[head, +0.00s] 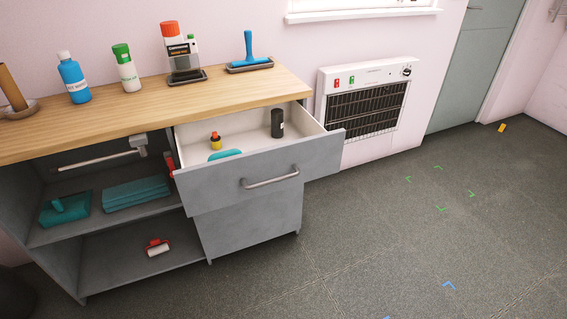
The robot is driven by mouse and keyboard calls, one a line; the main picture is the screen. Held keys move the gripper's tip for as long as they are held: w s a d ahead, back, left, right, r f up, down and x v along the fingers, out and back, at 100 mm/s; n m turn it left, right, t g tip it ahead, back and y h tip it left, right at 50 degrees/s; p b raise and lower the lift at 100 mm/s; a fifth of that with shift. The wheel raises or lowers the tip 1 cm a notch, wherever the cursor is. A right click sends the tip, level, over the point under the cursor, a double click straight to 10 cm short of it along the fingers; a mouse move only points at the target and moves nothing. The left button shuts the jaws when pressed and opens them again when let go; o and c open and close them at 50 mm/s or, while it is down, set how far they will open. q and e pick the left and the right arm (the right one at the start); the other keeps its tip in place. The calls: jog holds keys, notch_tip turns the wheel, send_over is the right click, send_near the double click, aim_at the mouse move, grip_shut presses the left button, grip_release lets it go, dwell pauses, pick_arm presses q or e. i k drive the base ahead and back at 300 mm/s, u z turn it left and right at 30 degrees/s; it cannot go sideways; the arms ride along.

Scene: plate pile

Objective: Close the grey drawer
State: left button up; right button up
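The grey drawer (315,158) is pulled open from under the right part of a wooden counter. Its front panel stands out from the cabinet and carries a metal bar handle (270,178). Inside the white drawer box lie a dark cylinder (277,123), a small yellow bottle with a red cap (215,141) and a teal item (225,154). Neither of my grippers shows in the head view.
The wooden countertop (130,116) holds several bottles and tools. A wall heater (367,100) stands right of the drawer. The floor (400,245) in front is clear.

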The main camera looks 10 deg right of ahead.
aim_at(306, 151)
jog(key=z, duration=0.3)
jog(key=i, duration=1.2)
jog(key=z, duration=0.95)
jog(key=k, duration=0.6)
jog(key=u, duration=0.9)
